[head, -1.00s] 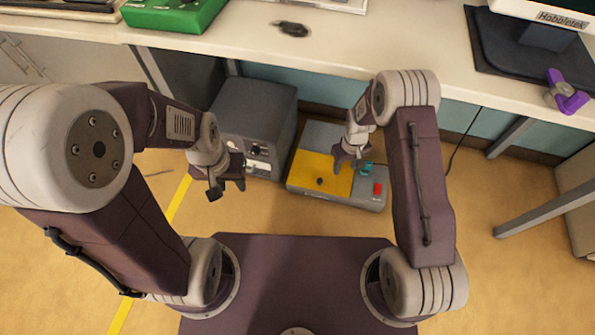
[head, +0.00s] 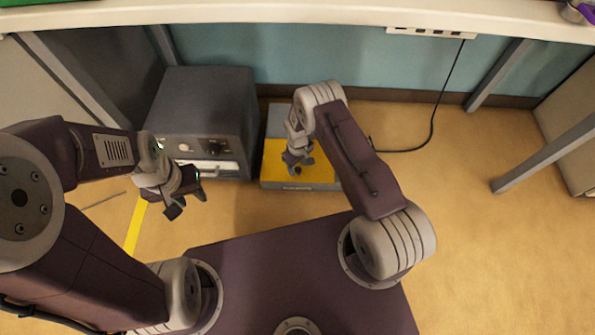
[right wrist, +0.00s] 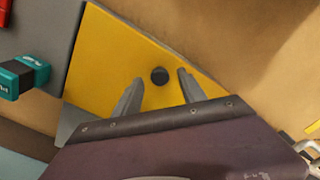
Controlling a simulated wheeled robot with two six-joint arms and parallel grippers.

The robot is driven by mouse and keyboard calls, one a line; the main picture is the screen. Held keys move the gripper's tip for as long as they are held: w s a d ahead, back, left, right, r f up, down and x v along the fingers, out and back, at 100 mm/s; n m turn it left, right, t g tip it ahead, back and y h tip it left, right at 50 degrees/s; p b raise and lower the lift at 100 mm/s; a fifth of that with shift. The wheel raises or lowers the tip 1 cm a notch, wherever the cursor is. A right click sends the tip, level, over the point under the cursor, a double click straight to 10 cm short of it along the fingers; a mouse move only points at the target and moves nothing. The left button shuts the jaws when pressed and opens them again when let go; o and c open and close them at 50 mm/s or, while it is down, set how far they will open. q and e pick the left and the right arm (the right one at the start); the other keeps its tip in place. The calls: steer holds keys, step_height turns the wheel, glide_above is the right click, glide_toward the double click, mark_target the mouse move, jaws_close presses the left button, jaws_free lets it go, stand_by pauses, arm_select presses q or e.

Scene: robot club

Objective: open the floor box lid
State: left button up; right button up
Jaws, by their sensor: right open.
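The floor box (head: 277,122) is a low grey case on the floor with a flat yellow lid (head: 322,174), which lies shut. My right gripper (head: 297,170) is over the lid, open and empty. In the right wrist view, a small round black knob (right wrist: 160,76) on the yellow lid (right wrist: 105,55) shows between the spread fingers of my right gripper (right wrist: 160,82). Whether the fingers touch it I cannot tell. The knob is hidden by the gripper in the head view. My left gripper (head: 189,204) hangs open and empty left of the box.
A dark grey cabinet-like machine (head: 205,105) stands close left of the box. A workbench edge (head: 300,13) runs above, with metal legs. A teal plug-like part (right wrist: 22,78) and a red part (right wrist: 3,14) sit beside the lid. Floor to the right is open, with a black cable (head: 432,125).

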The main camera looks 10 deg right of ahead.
steer(key=shift+f, duration=0.7)
steer(key=shift+r, duration=0.1)
jaws_close()
stand_by(0.7)
